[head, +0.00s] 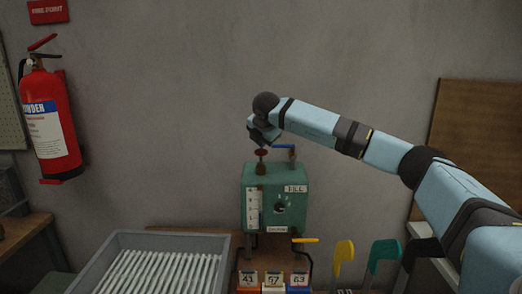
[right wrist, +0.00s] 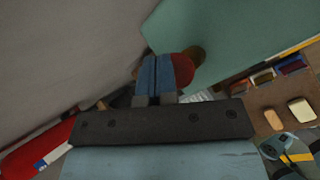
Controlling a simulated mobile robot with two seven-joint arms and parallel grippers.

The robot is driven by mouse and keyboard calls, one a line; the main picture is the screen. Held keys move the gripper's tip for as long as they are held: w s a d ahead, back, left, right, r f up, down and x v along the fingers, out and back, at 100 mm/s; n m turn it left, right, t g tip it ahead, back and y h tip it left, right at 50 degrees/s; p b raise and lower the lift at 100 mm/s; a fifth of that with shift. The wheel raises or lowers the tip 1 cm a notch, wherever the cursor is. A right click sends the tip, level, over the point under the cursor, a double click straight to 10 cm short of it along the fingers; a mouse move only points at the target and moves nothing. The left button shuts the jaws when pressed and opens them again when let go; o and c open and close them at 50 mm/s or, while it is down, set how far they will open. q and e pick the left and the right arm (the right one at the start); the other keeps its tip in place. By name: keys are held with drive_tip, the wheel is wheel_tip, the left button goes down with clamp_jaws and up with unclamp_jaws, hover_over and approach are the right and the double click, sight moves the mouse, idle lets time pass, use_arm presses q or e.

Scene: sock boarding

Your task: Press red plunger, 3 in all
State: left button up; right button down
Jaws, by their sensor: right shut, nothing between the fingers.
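The red plunger (head: 261,152) stands on a brass stem on top of the green box (head: 289,215), which carries a white gauge strip and a label that seems to read FILL. My right gripper (head: 259,138) is shut and empty, with its fingertips just above the plunger in the head view. In the right wrist view the blue fingers (right wrist: 154,62) are together and partly cover the red plunger top (right wrist: 183,68). I cannot tell whether they touch it. My left gripper is not in view.
A blue lever (head: 283,147) sits beside the plunger. Below the box are a yellow handle (head: 305,240) and numbered cards (head: 273,279). A grey tray (head: 113,244) of white slats stands left. Yellow (head: 343,252) and green (head: 384,252) forms stand right. A fire extinguisher (head: 50,115) hangs left.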

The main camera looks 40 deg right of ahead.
drive_tip(key=shift+f+b, duration=1.1)
drive_tip(key=shift+f, duration=0.25)
idle(0.9)
drive_tip(key=shift+r, duration=0.1)
drive_tip(key=shift+r+p, duration=0.7)
drive_tip(key=shift+r, duration=1.3)
drive_tip(key=shift+r, duration=0.1)
drive_tip(key=shift+r+p, duration=1.1)
drive_tip(key=shift+r, duration=1.4)
drive_tip(key=shift+f, duration=0.1)
